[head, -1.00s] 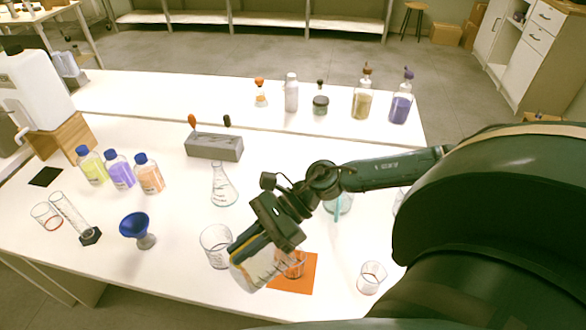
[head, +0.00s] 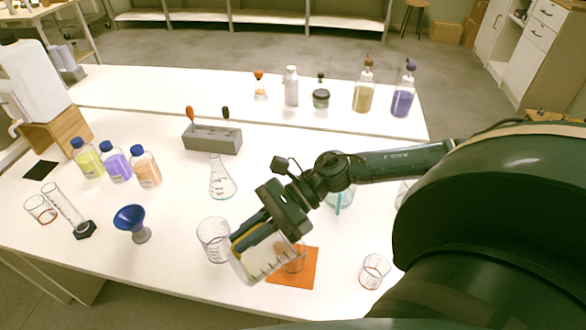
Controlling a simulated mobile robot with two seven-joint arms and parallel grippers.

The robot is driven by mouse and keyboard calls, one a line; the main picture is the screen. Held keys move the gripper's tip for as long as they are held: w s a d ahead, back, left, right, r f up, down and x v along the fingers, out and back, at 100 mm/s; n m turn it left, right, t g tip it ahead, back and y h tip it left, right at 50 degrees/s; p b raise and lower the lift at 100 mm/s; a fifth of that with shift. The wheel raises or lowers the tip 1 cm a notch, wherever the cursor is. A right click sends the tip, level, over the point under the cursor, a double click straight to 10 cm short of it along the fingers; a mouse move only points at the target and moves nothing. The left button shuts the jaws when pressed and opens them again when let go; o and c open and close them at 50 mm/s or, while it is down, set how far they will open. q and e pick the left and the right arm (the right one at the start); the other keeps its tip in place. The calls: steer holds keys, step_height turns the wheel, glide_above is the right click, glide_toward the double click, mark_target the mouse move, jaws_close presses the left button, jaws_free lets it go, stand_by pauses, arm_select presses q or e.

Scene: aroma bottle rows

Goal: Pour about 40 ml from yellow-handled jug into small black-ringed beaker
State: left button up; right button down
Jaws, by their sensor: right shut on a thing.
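My right gripper (head: 262,226) is shut on the yellow handle (head: 250,237) of a clear jug with dark markings (head: 262,261). The jug is held tilted at the front of the table, beside and partly over the orange mat (head: 295,280). A small clear beaker (head: 294,262) stands on the mat, partly hidden behind the jug; its ring colour cannot be made out. Whether the jug's lip touches the beaker, or liquid runs between them, cannot be told. My left gripper is not in view.
A larger beaker (head: 213,241) stands close left of the jug, and a flask (head: 221,178) behind it. A small beaker (head: 374,271) stands to the right. A blue funnel (head: 130,217), capped bottles (head: 145,168) and a grey block (head: 212,139) stand farther off.

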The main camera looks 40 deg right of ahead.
arm_select(q)
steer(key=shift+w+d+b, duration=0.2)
steer(key=shift+b, duration=0.35)
arm_select(e)
steer(key=shift+d+f, duration=0.1)
steer(key=shift+d, duration=0.1)
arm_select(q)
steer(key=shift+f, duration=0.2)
arm_select(e)
steer(key=shift+d+y, duration=0.1)
steer(key=shift+y, duration=0.2)
steer(key=shift+b, duration=0.4)
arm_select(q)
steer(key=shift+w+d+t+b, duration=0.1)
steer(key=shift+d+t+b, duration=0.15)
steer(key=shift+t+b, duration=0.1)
arm_select(e)
steer(key=shift+d, duration=0.2)
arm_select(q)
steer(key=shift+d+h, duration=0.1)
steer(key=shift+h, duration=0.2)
arm_select(e)
steer(key=shift+r, duration=0.2)
